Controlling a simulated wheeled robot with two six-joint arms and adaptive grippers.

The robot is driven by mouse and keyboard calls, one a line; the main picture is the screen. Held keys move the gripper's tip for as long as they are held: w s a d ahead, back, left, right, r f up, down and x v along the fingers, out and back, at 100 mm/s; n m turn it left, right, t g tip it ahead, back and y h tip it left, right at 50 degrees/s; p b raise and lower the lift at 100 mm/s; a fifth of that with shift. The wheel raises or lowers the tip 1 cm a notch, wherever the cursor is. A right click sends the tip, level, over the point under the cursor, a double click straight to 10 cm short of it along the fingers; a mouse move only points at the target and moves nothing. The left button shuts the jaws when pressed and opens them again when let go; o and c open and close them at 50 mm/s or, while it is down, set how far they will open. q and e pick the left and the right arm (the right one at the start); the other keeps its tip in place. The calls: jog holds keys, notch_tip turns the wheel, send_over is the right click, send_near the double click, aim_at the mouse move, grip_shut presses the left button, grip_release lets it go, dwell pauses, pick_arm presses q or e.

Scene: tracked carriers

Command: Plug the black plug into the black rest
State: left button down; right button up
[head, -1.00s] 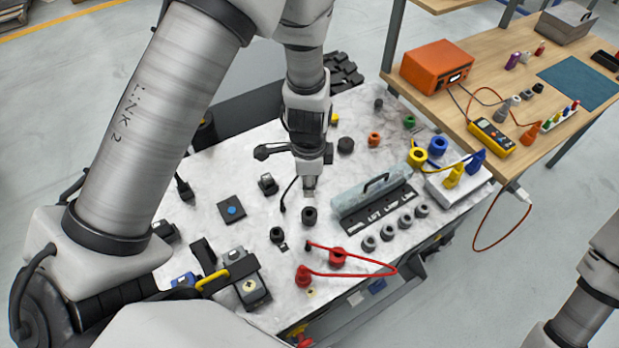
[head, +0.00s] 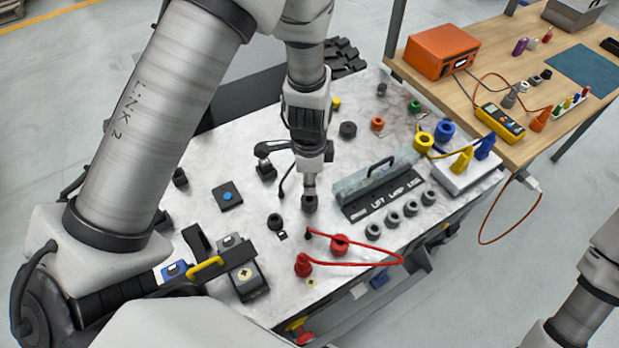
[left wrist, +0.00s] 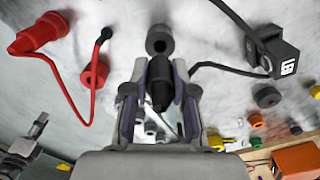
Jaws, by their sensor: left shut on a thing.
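My left gripper (left wrist: 160,108) is shut on the black plug (left wrist: 159,84), which points away from the wrist with a black cable at its side. The black rest (left wrist: 160,40), a dark ring-shaped socket, is just beyond the plug's tip in the left wrist view. In the head view my left gripper (head: 309,182) points down right over the black rest (head: 310,203), and its fingers hide the plug. I cannot tell whether the plug's tip touches or enters the rest. My right gripper is out of view.
A red plug (head: 303,265) and red rest (head: 340,244) with a red cable lie in front. A grey carrier with a handle (head: 376,180) and several grey rings stand to the right. A black boxed device (head: 266,169) is at the left of the gripper.

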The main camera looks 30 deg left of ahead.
pick_arm(q)
jog(key=shift+b, duration=0.4)
dwell(1.3)
jog(key=shift+f, duration=0.15)
jog(key=shift+f+b, duration=0.35)
jog(key=shift+b, duration=0.1)
jog(key=shift+f+b, duration=1.75)
jog(key=shift+f, duration=0.1)
jog(key=c, duration=0.9)
grip_release()
jog(key=shift+o, duration=0.2)
jog(key=shift+r, duration=0.1)
notch_tip(320, 180, up, 12)
jog(key=shift+f, duration=0.1)
